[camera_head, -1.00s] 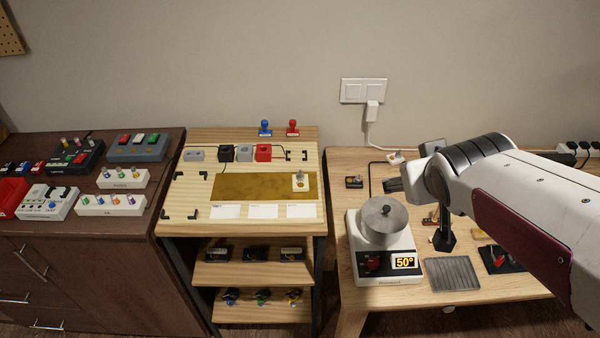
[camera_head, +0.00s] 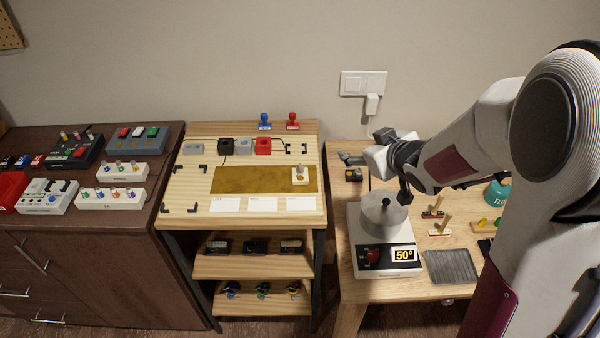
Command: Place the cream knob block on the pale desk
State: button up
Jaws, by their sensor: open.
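A cream block with a grey knob (camera_head: 300,174) sits on the right end of a brass-coloured plate (camera_head: 250,180) on the middle wooden stand. The pale wooden desk (camera_head: 348,300) is to the right of that stand, with a gap between them. My gripper (camera_head: 347,158) is above the back left of the pale desk, to the right of the cream block and apart from it. Its dark fingers point left, are open and appear empty. My wrist and arm hide part of the desk's back.
A white hotplate (camera_head: 372,262) reading 50° carries a metal pot (camera_head: 384,215) on the desk's left front. A ribbed grey tray (camera_head: 451,266) and a teal flux container (camera_head: 497,195) stand farther right.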

jog(key=w+a+f+n+y, duration=0.2)
jog(key=a+f+y, duration=0.1)
jog(key=a+f, duration=0.15)
jog(key=g+y, duration=0.2)
jog(key=y, duration=0.1)
send_near(300, 172)
jog(key=shift+w+a+f+n, duration=0.15)
jog(key=shift+w+f+n, duration=0.15)
jog(key=shift+w, duration=0.3)
jog(key=shift+s+a+f+y, duration=0.2)
jog(key=shift+a+f+y, duration=0.05)
jog(key=shift+y, duration=0.25)
jog(key=shift+w+a, duration=0.1)
jog(key=shift+x, duration=1.2)
jog(key=shift+w+f, duration=0.1)
jog(key=shift+x, duration=2.55)
